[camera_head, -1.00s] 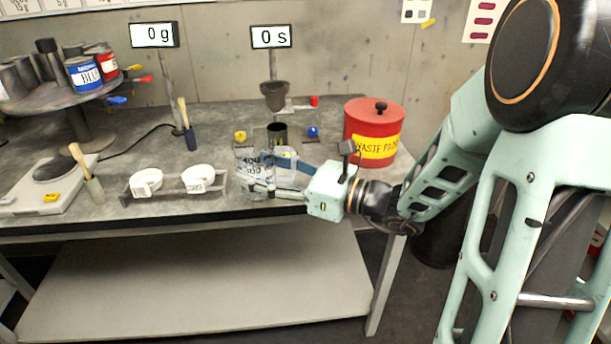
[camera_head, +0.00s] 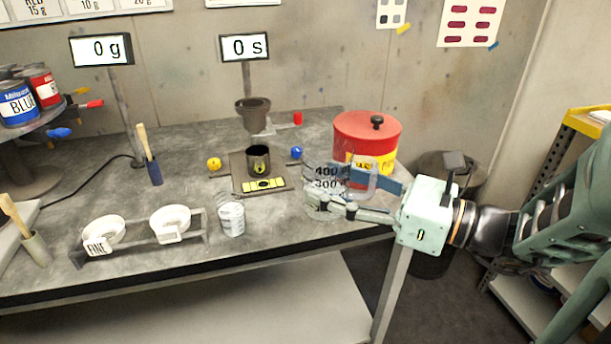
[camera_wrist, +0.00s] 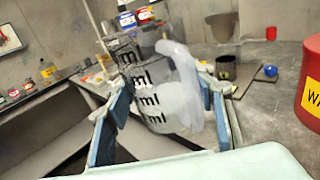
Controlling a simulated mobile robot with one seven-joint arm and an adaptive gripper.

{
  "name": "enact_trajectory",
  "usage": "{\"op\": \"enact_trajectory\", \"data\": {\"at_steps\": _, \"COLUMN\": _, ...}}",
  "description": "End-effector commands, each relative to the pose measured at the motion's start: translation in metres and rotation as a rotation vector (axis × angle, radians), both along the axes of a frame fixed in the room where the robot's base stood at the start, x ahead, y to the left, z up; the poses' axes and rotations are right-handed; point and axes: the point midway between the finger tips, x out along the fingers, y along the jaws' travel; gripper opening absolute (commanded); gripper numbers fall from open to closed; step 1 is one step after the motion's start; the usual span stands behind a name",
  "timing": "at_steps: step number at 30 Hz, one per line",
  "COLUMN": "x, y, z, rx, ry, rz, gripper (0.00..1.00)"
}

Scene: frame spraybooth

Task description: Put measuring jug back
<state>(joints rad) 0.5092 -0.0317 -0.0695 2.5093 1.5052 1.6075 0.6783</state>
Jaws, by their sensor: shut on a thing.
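The measuring jug (camera_head: 327,198) is clear with black volume marks and a pale handle. It is in front of the red waste tin, near the right front edge of the bench. My gripper (camera_head: 352,196) is shut on the jug from the right. In the wrist view the jug (camera_wrist: 150,100) stands between the blue finger pads, with its handle on the right side. It looks about upright. I cannot tell whether its base touches the bench.
The red waste tin (camera_head: 366,132) stands close behind the jug. A small clear cup (camera_head: 231,219), two white strainers in a rack (camera_head: 140,236) and a dark cup under a funnel (camera_head: 258,158) are to the left. Bare bench lies between the small cup and the jug.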

Motion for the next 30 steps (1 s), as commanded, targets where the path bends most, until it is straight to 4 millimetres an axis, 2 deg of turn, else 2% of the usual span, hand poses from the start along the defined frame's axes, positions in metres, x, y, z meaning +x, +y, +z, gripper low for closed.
{"op": "enact_trajectory", "data": {"at_steps": 4, "x": 0.019, "y": 0.008, "z": -0.012, "rx": 0.002, "ry": 0.002, "rz": 0.005, "gripper": 0.21}}
{"op": "enact_trajectory", "data": {"at_steps": 11, "x": 0.073, "y": 0.027, "z": -0.039, "rx": 0.002, "ry": 0.002, "rz": 0.004, "gripper": 0.21}}
{"op": "enact_trajectory", "data": {"at_steps": 15, "x": 0.097, "y": 0.036, "z": -0.062, "rx": 0.003, "ry": 0.004, "rz": 0.003, "gripper": 0.21}}
{"op": "enact_trajectory", "data": {"at_steps": 21, "x": 0.117, "y": 0.043, "z": -0.085, "rx": 0.002, "ry": 0.001, "rz": 0.001, "gripper": 0.21}}
{"op": "enact_trajectory", "data": {"at_steps": 26, "x": 0.123, "y": 0.045, "z": -0.091, "rx": 0.001, "ry": 0.000, "rz": 0.000, "gripper": 0.21}}
{"op": "enact_trajectory", "data": {"at_steps": 30, "x": 0.130, "y": 0.048, "z": -0.104, "rx": 0.001, "ry": 0.002, "rz": 0.001, "gripper": 0.21}}
